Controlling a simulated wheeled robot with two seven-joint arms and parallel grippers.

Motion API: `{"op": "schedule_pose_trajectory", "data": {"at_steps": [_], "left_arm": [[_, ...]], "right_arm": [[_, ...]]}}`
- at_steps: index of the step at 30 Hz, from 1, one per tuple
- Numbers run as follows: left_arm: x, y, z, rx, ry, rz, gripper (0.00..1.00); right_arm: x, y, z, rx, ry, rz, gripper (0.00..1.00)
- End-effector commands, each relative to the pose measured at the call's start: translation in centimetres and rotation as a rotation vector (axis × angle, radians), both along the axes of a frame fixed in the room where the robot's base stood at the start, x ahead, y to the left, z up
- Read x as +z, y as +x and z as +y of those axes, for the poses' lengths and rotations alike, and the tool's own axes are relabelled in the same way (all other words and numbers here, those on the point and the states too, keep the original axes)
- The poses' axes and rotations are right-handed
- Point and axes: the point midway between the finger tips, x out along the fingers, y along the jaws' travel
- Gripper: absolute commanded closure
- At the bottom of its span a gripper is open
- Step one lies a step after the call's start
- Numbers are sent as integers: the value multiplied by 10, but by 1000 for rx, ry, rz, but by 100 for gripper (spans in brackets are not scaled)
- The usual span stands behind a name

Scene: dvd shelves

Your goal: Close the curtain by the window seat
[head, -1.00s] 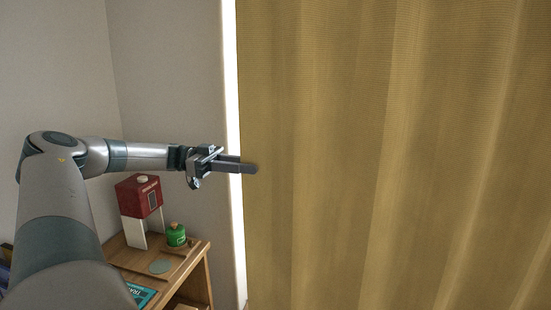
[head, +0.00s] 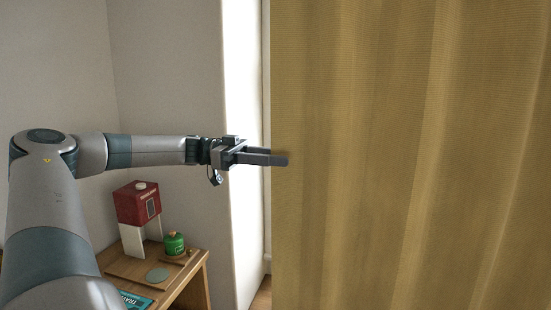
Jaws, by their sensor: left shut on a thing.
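A mustard-yellow curtain (head: 400,150) hangs in folds and fills the right half of the head view. Its left edge stands a little right of the wall's corner, with a bright strip of window opening (head: 266,100) beside it. My left gripper (head: 286,160) reaches in from the left, level, and its fingers are shut on the curtain's left edge. The window seat cannot be made out. My right gripper is not in view.
A low wooden shelf (head: 196,279) stands at the lower left below my arm. On it are a red and white box-like object (head: 138,204), a green canister (head: 174,243) and a round grey-green disc (head: 158,274). A pale wall (head: 170,70) lies behind.

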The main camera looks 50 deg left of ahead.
Motion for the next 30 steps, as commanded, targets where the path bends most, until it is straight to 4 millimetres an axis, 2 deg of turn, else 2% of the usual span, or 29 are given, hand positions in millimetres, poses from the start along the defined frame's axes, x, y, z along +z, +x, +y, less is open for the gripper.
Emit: {"op": "schedule_pose_trajectory", "data": {"at_steps": [7,30], "left_arm": [[4,-4,3,-5,-1,-7,73],[3,-30,39,-5,-1,-4,73]], "right_arm": [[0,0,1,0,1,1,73],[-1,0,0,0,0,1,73]]}}
